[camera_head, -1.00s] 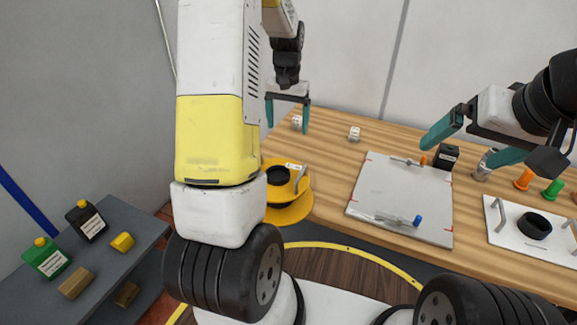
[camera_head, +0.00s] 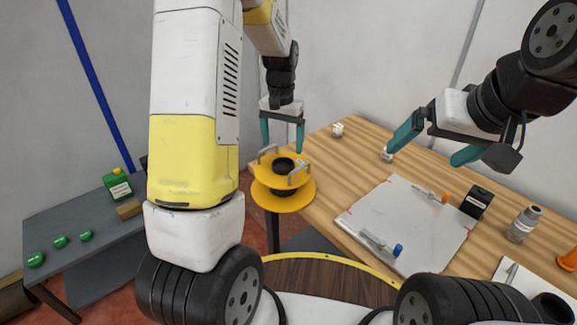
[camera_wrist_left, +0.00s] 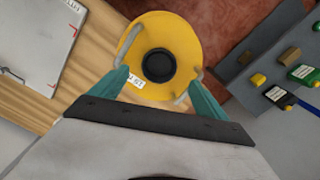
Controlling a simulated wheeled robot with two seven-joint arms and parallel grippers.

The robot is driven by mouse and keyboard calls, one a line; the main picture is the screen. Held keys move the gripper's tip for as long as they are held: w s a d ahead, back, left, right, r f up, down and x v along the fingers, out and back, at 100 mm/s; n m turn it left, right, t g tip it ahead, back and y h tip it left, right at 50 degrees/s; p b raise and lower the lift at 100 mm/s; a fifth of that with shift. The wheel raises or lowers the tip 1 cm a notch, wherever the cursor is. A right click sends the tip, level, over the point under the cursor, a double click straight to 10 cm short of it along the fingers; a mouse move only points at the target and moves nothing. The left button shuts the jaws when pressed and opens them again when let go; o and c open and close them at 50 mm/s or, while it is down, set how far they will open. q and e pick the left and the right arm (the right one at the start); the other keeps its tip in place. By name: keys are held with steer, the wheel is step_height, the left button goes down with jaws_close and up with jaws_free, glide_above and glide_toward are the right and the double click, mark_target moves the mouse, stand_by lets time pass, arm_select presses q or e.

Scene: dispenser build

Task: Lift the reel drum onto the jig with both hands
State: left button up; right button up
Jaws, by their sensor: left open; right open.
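The yellow reel drum (camera_head: 283,200) stands upright at the left end of the wooden table, with a dark hub and two grey handles on top. My left gripper (camera_head: 282,148) is open and empty above it, pointing down. In the left wrist view the drum (camera_wrist_left: 160,22) lies beyond the open fingers (camera_wrist_left: 155,82), which appear near its two handles; contact cannot be told. My right gripper (camera_head: 425,155) is open and empty above the table, right of the drum. A pale board with red corner marks (camera_head: 400,220) lies on the table; I cannot tell whether it is the jig.
A white plate (camera_head: 508,272) with a black ring (camera_head: 553,306) is cut off at lower right. A grey side table (camera_head: 90,225) holds a green bottle (camera_head: 118,186) and small green pieces.

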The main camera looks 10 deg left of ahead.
mark_target(283, 166)
arm_select(q)
step_height(283, 166, down, 7)
steer(key=shift+w+d+r, duration=0.1)
stand_by(0.3)
steer(key=shift+r, duration=0.1)
jaws_close()
